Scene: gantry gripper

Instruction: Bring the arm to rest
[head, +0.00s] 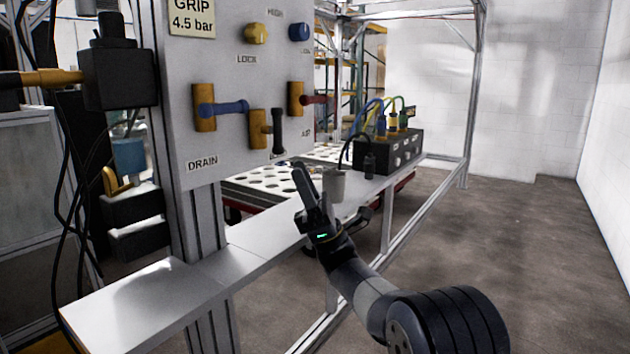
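My gripper (308,190) is at the end of my arm, which reaches in from the lower right. It points up and to the left, over or in front of the light grey bench ledge (265,235), below the right part of the valve panel. It is seen nearly edge-on, so I cannot tell how far apart its fingers are. I see nothing held in it. A grey cup-like cylinder (337,184) shows just right of the fingertips; I cannot tell the gap between them.
The grey panel (225,70) carries a blue lever (225,108), a black lever (278,130), a red lever (316,99), and yellow and blue knobs. A black box (390,152) with cables stands farther along the ledge. Open floor (530,250) lies to the right.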

